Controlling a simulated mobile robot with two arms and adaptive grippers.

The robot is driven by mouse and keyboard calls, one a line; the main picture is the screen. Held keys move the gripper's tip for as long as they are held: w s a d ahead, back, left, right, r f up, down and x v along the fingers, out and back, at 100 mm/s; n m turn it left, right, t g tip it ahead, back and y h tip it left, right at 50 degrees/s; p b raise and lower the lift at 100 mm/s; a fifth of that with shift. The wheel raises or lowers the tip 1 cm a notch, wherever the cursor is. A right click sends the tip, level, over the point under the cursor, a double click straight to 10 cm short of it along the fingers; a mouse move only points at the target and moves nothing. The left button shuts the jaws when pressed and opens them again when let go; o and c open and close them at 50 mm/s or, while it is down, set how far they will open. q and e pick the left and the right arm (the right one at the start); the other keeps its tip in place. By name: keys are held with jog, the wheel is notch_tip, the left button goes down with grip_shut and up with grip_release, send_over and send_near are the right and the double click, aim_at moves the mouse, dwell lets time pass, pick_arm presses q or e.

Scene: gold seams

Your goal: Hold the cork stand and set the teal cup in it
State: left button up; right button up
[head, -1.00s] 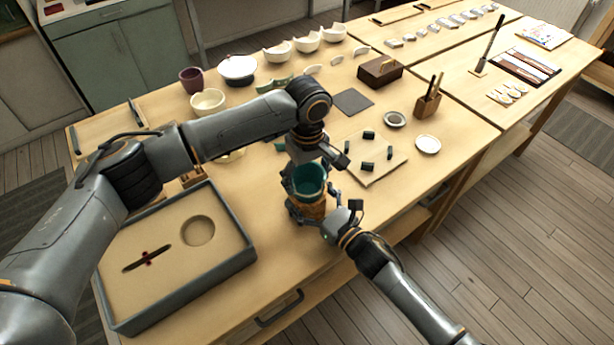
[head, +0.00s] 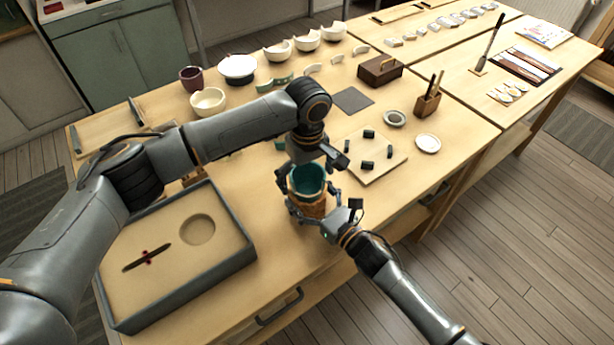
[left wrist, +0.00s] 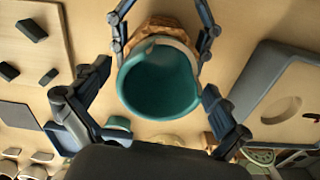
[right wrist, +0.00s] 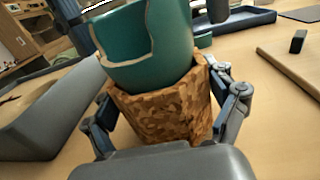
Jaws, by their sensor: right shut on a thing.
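The teal cup (head: 307,180) has a broken, jagged rim with light edges. It sits in the cork stand (head: 312,208), leaning slightly in the right wrist view, where the cup (right wrist: 155,45) rises above the stand (right wrist: 165,108). My right gripper (right wrist: 165,115) is shut on the cork stand, one finger at each side. My left gripper (left wrist: 152,108) is open above the cup, its fingers spread to either side of the cup (left wrist: 158,85) with gaps visible. The stand's underside is hidden.
A grey-rimmed tray (head: 230,268) with a round recess and a dark tool lies left of the stand. A board (head: 385,172) with several dark blocks lies right behind it. Bowls, including a cream one (head: 208,101), stand at the back. The table's front edge is close.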

dwell(0.6)
pick_arm(q)
notch_tip(320, 180, up, 6)
dwell(1.0)
pick_arm(e)
jog(key=o, duration=1)
jog(key=shift+o, duration=0.2)
